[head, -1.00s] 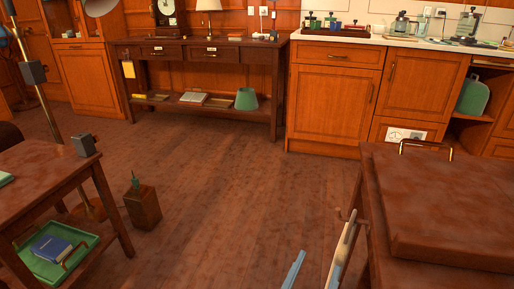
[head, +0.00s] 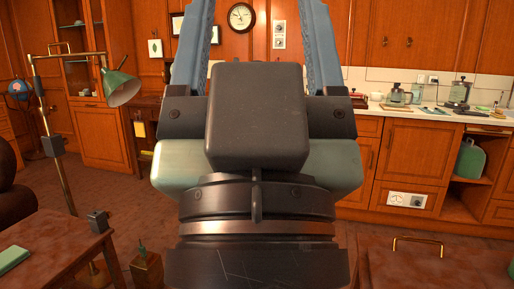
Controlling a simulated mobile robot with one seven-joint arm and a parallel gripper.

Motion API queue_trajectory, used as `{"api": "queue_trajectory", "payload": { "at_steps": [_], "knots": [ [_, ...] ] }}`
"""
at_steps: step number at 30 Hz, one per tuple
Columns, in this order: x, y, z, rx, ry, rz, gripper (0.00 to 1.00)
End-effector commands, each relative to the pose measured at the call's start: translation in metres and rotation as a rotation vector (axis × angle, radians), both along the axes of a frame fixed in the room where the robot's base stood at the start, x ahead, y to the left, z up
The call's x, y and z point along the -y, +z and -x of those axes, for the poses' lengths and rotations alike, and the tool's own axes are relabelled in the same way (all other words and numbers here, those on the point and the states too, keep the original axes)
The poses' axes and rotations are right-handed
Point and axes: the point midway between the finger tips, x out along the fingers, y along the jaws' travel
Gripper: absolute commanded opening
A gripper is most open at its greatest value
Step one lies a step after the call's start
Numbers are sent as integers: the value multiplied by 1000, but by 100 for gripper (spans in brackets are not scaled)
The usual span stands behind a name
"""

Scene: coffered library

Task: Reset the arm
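My gripper (head: 256,30) stands upright in the middle of the head view, large and close to the camera. Its two blue fingers point up, spread wide apart, and their tips run up to or past the top edge. The gap between them is empty; the wall and clock show through it. The gripper is open and holds nothing that I can see. Its dark body and wrist hide the middle of the room, including much of the dark side table (head: 148,112) behind.
A wooden table with a green book (head: 13,259) is at lower left, beside a brass lamp with a green shade (head: 122,87). A brown-topped table (head: 450,265) is at lower right. Cabinets with a pale counter (head: 440,115) line the back right. Some floor shows at left.

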Motion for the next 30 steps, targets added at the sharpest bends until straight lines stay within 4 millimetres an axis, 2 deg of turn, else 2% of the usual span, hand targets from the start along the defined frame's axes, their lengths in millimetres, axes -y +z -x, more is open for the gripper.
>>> {"api": "queue_trajectory", "payload": {
  "at_steps": [1, 21, 25, 30],
  "knots": [
    [0, 34, 0, -1, 0, 0, 70],
    [0, 241, -1, -3, 1, -1, 70],
    [0, 271, -1, -4, 2, -1, 70],
    [0, 290, -1, -4, 2, -1, 70]
  ]
}}
